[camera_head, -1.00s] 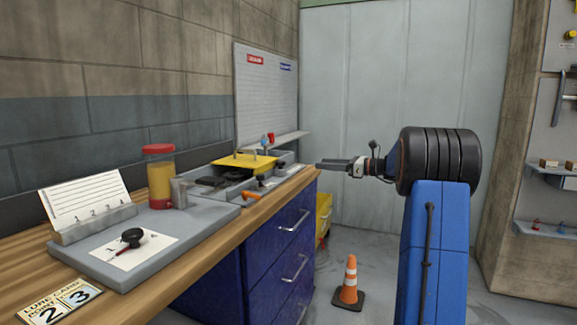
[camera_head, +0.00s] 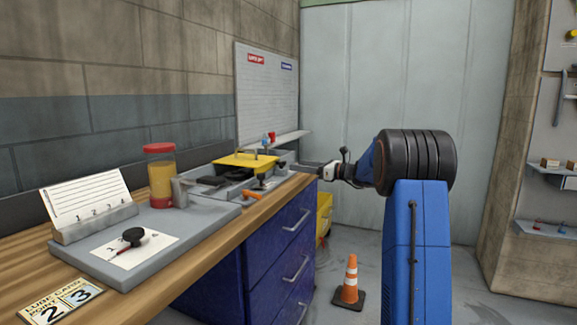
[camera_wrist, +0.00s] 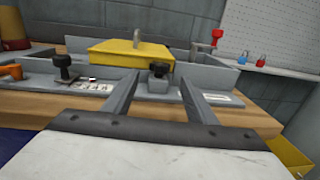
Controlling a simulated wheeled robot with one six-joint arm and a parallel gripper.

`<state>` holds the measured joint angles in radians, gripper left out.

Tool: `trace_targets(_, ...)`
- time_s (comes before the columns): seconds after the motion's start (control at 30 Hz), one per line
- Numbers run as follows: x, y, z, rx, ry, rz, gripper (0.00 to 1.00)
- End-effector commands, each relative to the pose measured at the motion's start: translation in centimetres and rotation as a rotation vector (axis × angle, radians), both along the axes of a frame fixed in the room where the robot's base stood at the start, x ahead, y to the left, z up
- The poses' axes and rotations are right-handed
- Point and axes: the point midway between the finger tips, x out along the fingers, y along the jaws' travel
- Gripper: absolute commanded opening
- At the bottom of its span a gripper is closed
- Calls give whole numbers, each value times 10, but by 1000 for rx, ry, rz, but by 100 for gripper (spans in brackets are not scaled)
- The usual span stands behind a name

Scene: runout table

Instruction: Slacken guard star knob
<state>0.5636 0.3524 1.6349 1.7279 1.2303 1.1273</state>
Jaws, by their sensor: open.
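A yellow guard (camera_head: 247,161) sits on a grey fixture at the far end of the bench; it also shows in the wrist view (camera_wrist: 128,54). A black knob (camera_wrist: 159,69) stands on a grey block in front of the guard, framed between my fingers and beyond their tips. A second black knob (camera_wrist: 66,68) stands on the fixture to the left. I cannot tell which knob has the star shape. My gripper (camera_wrist: 160,84) is open and empty, its two fingers spread. In the head view my gripper (camera_head: 307,166) is at the bench's right end.
A grey board with a card and a black knob (camera_head: 133,236) lies at the near left. A red-lidded jar (camera_head: 160,175) stands behind it. An orange handle (camera_head: 252,195) is at the fixture's front. A traffic cone (camera_head: 350,280) stands on the floor beside the drawers.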

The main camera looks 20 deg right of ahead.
Motion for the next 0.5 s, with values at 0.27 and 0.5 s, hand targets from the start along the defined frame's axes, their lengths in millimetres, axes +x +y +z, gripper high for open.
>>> trace_targets(0.27,35,26,0,1,1,1,52)
trace_targets(0.5,48,36,0,0,0,0,52)
